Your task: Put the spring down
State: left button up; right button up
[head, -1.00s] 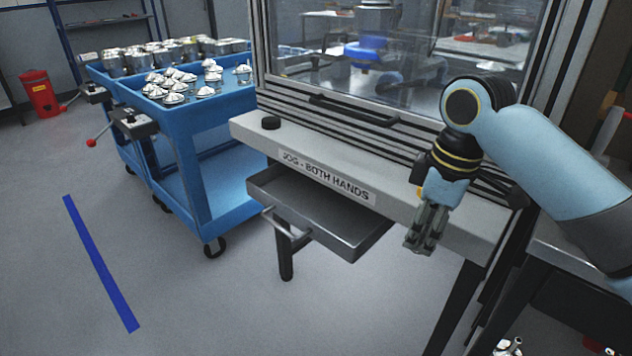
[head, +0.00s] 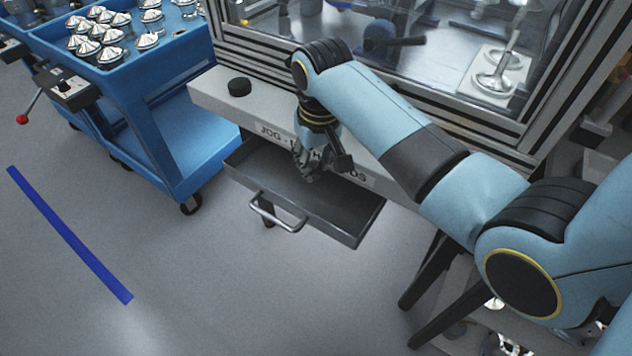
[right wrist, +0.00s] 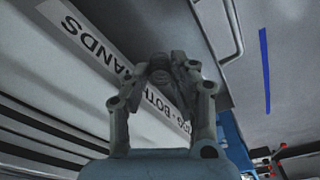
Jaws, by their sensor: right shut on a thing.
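My right gripper (head: 307,172) is over the open metal drawer (head: 345,222), near its back edge below the labelled front ledge. In the right wrist view its two fingers (right wrist: 163,72) are closed around a small dark grey thing, probably the spring (right wrist: 161,80), mostly hidden by the fingertips. In the head view the spring cannot be made out. The drawer floor that shows looks empty. The drawer also shows in the right wrist view (right wrist: 196,60). My left gripper is out of view.
The grey ledge (head: 212,97) carries a black round knob (head: 239,87) and a label. A glazed machine enclosure (head: 400,55) stands behind. A blue cart (head: 150,84) with several shiny housings stands left. The drawer handle (head: 276,214) sticks out in front; open floor lies beyond.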

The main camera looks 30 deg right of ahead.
notch_tip(320, 180, down, 4)
jog(key=shift+r, duration=0.1)
notch_tip(320, 180, down, 4)
jog(key=shift+r+b, duration=0.25)
jog(key=shift+b, duration=0.3)
jog(key=shift+f, duration=0.35)
jog(key=o, duration=0.7)
jog(key=shift+c, duration=0.2)
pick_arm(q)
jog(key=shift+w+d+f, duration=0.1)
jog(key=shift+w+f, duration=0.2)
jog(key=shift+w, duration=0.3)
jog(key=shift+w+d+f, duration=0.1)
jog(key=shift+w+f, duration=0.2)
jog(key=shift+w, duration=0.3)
pick_arm(e)
jog(key=shift+o, duration=1.4)
